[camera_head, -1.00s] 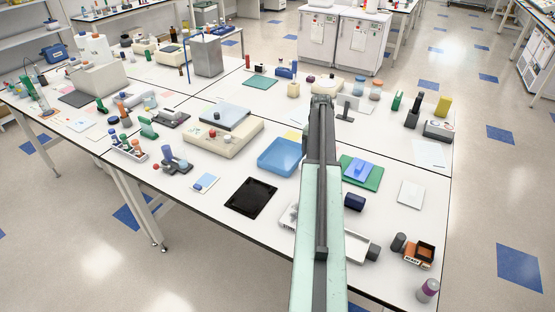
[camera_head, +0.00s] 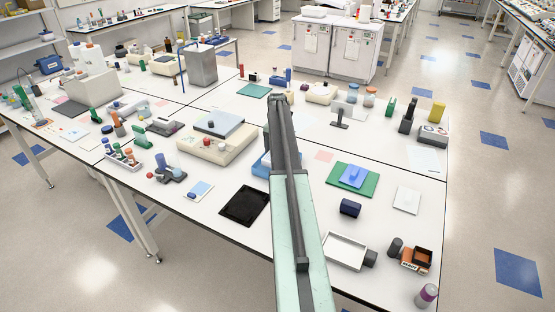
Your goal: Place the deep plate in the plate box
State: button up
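My arm reaches forward from the bottom centre, over the near bench. Its dark far end shows, but the gripper's fingers are hidden behind or below it. A blue open tray (camera_head: 261,167), possibly the plate box, shows only in part at the left of my arm, which covers the rest. A shallow white open tray (camera_head: 345,251) lies right of my arm near the front edge. A black flat tray (camera_head: 245,205) lies left of my arm. I cannot tell for certain which thing is the deep plate.
A green mat (camera_head: 370,188) with a blue item (camera_head: 352,177) on it lies right of my arm. A cream instrument (camera_head: 218,142) stands at the left. A dark blue block (camera_head: 350,208) and an orange-brown box (camera_head: 417,259) sit at the right. Bare bench surrounds the black tray.

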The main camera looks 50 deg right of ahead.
notch_tip(320, 180, down, 4)
jog(key=shift+s+r+b, duration=0.1)
jog(key=shift+b, duration=1.15)
jog(key=shift+r, duration=0.2)
jog(key=shift+f, duration=0.15)
jog(key=o, duration=1.4)
jog(key=shift+o, duration=0.2)
notch_tip(320, 180, up, 12)
jog(key=p, duration=1.2)
jog(key=shift+r, duration=0.2)
